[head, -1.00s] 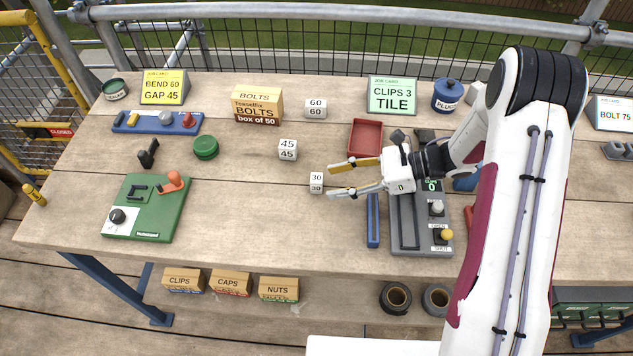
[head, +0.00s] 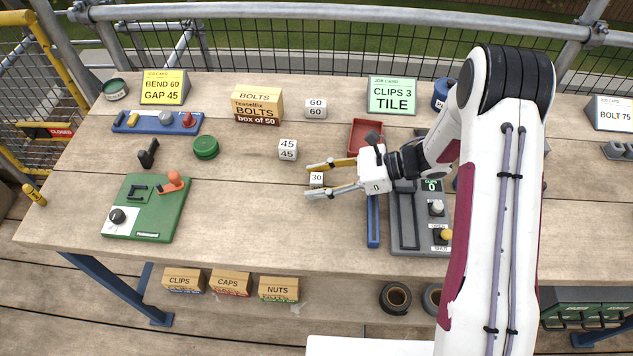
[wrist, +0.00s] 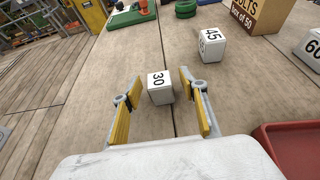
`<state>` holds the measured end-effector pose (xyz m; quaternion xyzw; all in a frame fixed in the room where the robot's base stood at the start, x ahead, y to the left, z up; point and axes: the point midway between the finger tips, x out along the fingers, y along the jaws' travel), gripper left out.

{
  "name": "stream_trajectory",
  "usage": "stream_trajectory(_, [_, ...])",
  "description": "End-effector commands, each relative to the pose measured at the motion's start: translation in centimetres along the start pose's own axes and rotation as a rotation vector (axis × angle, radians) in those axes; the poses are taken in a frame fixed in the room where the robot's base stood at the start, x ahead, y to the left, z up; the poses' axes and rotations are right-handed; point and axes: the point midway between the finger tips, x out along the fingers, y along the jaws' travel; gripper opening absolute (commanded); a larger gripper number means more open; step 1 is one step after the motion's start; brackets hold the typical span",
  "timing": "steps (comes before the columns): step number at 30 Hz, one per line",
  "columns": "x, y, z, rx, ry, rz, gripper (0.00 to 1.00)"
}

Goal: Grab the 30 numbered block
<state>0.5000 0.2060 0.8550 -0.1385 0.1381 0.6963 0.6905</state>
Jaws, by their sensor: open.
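The small white block numbered 30 (head: 316,180) stands on the wooden bench, near its middle. My gripper (head: 310,180) is open, with its two yellow-padded fingers on either side of the block. In the wrist view, the 30 block (wrist: 160,88) sits between the tips of my open gripper (wrist: 157,88), with a gap to the left finger and a smaller one to the right finger. In the head view the fingers partly cover the block's top and bottom edges.
The 45 block (head: 288,149) and the 60 block (head: 316,109) stand farther back. A red tray (head: 365,137) lies behind my gripper, and a blue bar (head: 373,222) and a grey fixture (head: 407,240) are to the right. The bench left of the 30 block is clear.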

Motion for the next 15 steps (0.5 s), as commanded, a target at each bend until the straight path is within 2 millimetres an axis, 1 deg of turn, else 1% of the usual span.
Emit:
stream_trajectory(4, [-0.01, 0.0, -0.01, 0.0, 0.0, 0.0, 0.43])
stream_trajectory(5, [-0.01, 0.0, -0.01, 0.0, 0.0, 0.0, 0.38])
stream_trajectory(6, [-0.02, 0.0, -0.01, 0.0, 0.0, 0.0, 0.27])
stream_trajectory(8, [-0.02, 0.0, -0.01, 0.0, 0.0, 0.0, 0.12])
stream_trajectory(9, [-0.02, 0.0, -0.01, 0.0, 0.0, 0.0, 0.02])
stream_trajectory(15, [-0.02, 0.0, -0.01, 0.0, 0.0, 0.0, 0.02])
